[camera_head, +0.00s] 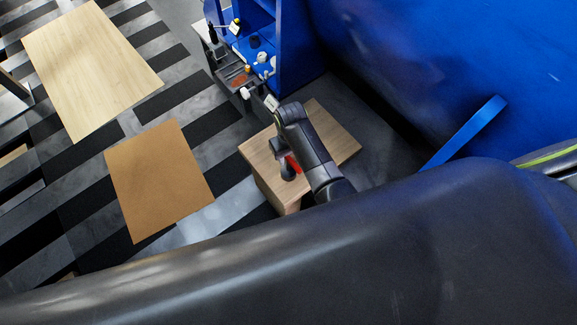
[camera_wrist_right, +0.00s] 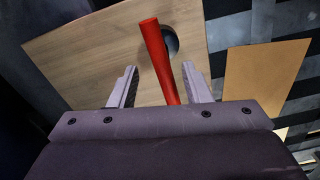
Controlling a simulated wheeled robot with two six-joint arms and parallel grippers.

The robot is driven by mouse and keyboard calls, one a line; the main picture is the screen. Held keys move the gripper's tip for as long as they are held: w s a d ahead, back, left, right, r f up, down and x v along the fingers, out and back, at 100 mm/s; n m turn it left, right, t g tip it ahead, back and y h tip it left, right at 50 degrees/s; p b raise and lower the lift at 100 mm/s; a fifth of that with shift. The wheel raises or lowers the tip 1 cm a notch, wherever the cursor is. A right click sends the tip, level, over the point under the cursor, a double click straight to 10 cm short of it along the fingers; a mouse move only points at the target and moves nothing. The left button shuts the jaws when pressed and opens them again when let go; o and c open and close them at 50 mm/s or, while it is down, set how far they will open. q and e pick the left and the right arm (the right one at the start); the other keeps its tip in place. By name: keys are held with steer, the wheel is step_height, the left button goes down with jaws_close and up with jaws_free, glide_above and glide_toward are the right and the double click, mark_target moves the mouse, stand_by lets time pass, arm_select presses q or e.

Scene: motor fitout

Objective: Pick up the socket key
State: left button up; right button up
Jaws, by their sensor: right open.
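A red rod (camera_wrist_right: 156,50), which I take to be the socket key, stands out from the wooden top in the right wrist view. It also shows as a small red piece (camera_head: 293,163) in the head view, partly hidden by my right gripper. My right gripper (camera_wrist_right: 161,72) is open, with one finger on each side of the rod's lower part in the picture. I see clear gaps between both fingers and the rod. In the head view my right gripper (camera_head: 284,162) is over the wooden block. My left gripper is not in view.
The wooden block (camera_head: 325,133) has a dark round spot (camera_wrist_right: 170,42) beside the rod. A blue bench (camera_head: 262,50) with small parts stands behind it. A brown panel (camera_head: 158,182) and a pale panel (camera_head: 90,65) are at the left. A blue wall is at the right.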

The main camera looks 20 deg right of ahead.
mark_target(288, 166)
steer(key=f, duration=0.1)
steer(key=f+b, duration=0.1)
steer(key=f, duration=0.2)
steer(key=shift+w+a+f, duration=0.2)
steer(key=shift+a+f, duration=0.05)
steer(key=shift+f, duration=0.1)
jaws_close()
steer(key=shift+r, duration=0.1)
